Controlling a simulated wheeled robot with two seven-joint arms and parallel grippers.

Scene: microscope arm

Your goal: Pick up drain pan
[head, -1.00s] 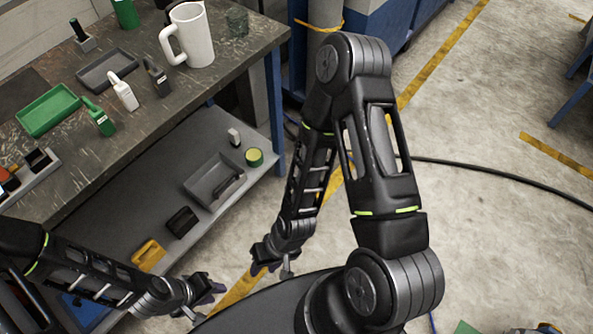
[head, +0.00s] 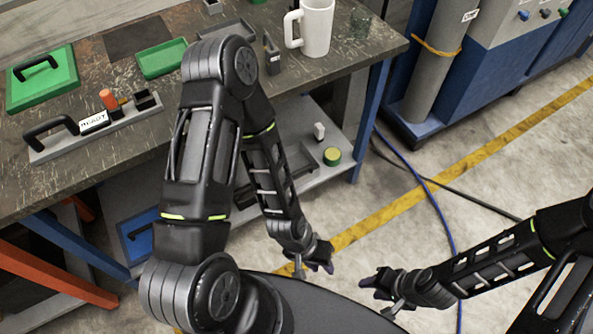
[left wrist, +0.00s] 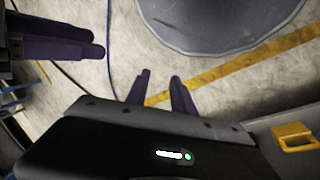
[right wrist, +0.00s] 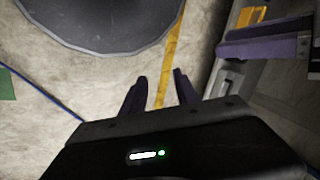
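I cannot tell for sure which of several shallow trays is the drain pan. A grey tray (head: 297,163) on the bench's lower shelf is mostly hidden behind my left forearm in the head view. A green tray (head: 161,58) and a grey tray (head: 229,36) lie on the bench top. My left gripper (head: 322,263) is empty in front of the bench; its fingers are apart in the left wrist view (left wrist: 160,78). My right gripper (head: 370,284) faces it from the right, also empty; its fingers are apart in the right wrist view (right wrist: 160,76).
A white mug (head: 317,28) stands near the bench's right end. A black-handled grey rack (head: 95,130) is at the front left. A yellow-lidded round tin (head: 332,156) sits on the lower shelf.

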